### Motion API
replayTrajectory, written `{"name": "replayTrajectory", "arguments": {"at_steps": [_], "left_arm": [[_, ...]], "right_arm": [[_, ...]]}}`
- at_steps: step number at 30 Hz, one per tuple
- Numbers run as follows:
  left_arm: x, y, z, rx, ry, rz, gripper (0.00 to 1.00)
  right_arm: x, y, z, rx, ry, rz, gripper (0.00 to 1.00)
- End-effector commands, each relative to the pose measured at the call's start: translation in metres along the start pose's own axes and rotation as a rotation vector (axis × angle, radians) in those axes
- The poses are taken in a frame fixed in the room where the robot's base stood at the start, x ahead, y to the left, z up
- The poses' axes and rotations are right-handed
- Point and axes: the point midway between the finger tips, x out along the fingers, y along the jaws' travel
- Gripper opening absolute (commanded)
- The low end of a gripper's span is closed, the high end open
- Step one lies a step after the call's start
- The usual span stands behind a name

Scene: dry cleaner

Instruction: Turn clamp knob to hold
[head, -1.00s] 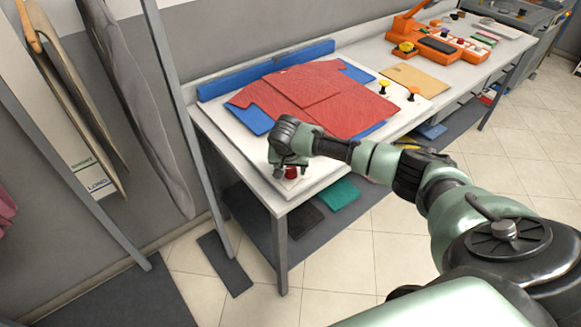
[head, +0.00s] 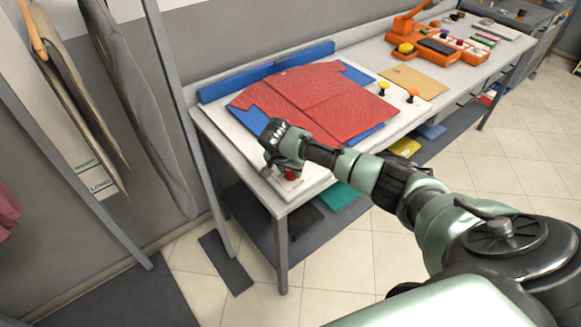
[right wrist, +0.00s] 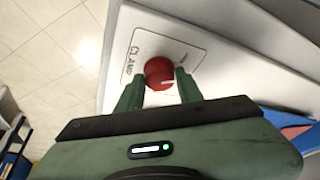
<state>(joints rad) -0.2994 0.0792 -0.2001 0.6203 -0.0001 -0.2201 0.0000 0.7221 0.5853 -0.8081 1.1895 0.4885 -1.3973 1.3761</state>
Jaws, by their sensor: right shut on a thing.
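The red clamp knob (right wrist: 159,70) sits on a white plate lettered CLAMP (right wrist: 130,62) in the right wrist view. A pale mark on the knob points right, toward one fingertip. A second small word on the plate is too small to read. My right gripper (right wrist: 160,78) is shut on the knob, with one green finger on each side of it. In the head view my right gripper (head: 283,163) is at the near left corner of the white board (head: 318,178), and the knob (head: 291,175) shows partly under it. My left gripper is not in view.
A red shirt (head: 320,100) lies on a blue panel on the board. Yellow (head: 383,88) and orange (head: 413,94) knobs stand at the board's right. An orange machine (head: 440,45) stands farther along the table. Garments hang at left beside an upright post (head: 170,80).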

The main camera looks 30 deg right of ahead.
Motion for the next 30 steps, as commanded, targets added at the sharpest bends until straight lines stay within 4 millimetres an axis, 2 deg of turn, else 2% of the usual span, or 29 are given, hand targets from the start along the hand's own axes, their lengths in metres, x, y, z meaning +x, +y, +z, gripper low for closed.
{"name": "replayTrajectory", "arguments": {"at_steps": [6,14,23,30], "left_arm": [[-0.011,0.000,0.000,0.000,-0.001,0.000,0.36],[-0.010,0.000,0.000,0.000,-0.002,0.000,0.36],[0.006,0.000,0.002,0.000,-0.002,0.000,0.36],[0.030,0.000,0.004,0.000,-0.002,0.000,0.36]], "right_arm": [[-0.001,-0.002,0.001,0.192,-0.005,0.080,0.00],[0.001,-0.004,0.002,0.420,-0.004,0.175,0.00],[0.004,-0.005,0.001,0.683,-0.002,0.284,0.00],[0.006,-0.006,0.000,0.888,-0.001,0.369,0.00]]}}
